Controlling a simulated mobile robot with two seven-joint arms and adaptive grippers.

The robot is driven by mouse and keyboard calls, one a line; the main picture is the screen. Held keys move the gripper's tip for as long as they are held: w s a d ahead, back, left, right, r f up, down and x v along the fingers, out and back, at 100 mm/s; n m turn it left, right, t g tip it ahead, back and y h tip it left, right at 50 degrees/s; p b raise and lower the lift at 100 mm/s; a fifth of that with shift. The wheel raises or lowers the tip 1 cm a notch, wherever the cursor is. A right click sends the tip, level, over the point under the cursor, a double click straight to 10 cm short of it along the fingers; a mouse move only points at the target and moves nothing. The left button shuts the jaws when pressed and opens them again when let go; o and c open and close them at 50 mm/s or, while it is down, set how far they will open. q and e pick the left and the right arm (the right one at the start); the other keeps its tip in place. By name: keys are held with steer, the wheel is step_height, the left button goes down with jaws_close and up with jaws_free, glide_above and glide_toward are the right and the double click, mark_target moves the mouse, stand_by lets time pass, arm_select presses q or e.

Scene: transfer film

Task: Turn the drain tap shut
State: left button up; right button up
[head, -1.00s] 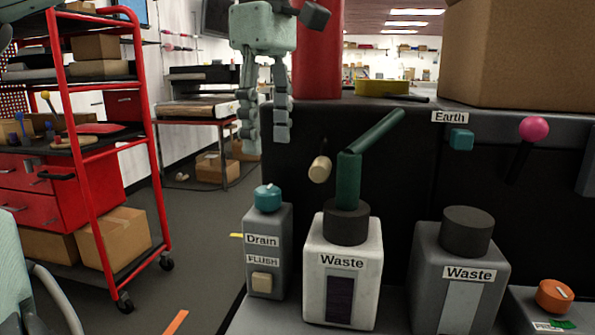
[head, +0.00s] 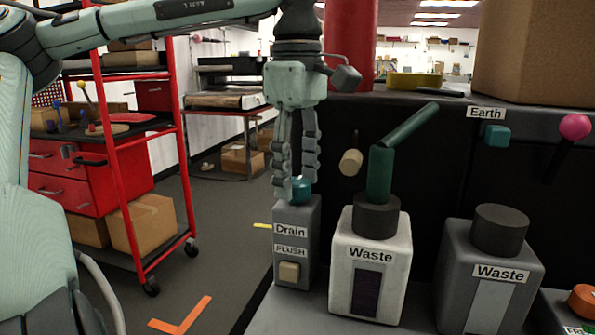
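The drain tap is a teal knob (head: 304,190) on top of a grey box (head: 296,220) labelled "Drain" and "FLUSH". My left gripper (head: 294,186) points straight down over it, with its fingertips at the knob's height. A gap shows between the two fingers, so it is open. One fingertip covers the knob's left part, and the other finger stands above and behind it. I cannot tell whether either finger touches the knob. The knob's pointer mark is hidden. My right gripper is not in view.
A white "Waste" container (head: 370,281) with a green spout (head: 400,150) stands close on the right, and a grey "Waste" container (head: 488,275) beyond it. A beige knob (head: 351,162) sticks out from the dark panel. Open floor lies left, before a red cart (head: 118,165).

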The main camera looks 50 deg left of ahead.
arm_select(q)
steer(key=c, duration=0.7)
steer(key=shift+c, duration=1.1)
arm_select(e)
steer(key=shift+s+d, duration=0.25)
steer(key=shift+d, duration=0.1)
